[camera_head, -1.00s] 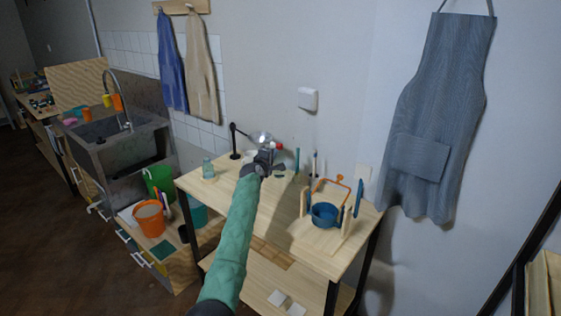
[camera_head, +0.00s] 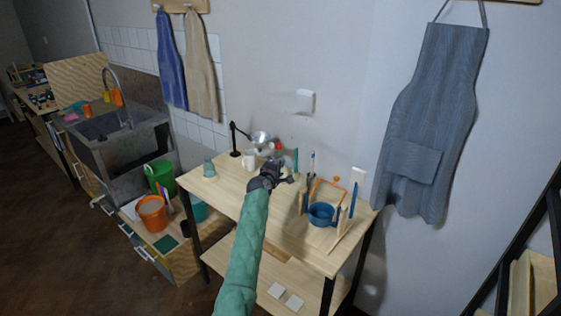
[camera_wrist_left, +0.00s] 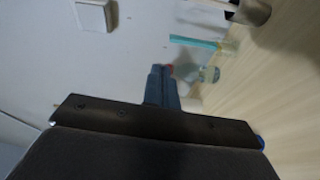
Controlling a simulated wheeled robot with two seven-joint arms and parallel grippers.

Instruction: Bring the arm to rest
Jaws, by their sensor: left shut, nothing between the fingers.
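My left arm, in a green sleeve, reaches from the bottom of the head view out over the wooden workbench (camera_head: 225,191). My left gripper (camera_head: 284,172) is at its end, above the bench, shut and empty. In the left wrist view the shut fingers (camera_wrist_left: 162,88) show at the middle, with nothing between them. My right gripper is in neither view.
A wooden stand with a blue pot (camera_head: 321,214) is right of the gripper. An orange bucket (camera_head: 152,214) stands lower left.

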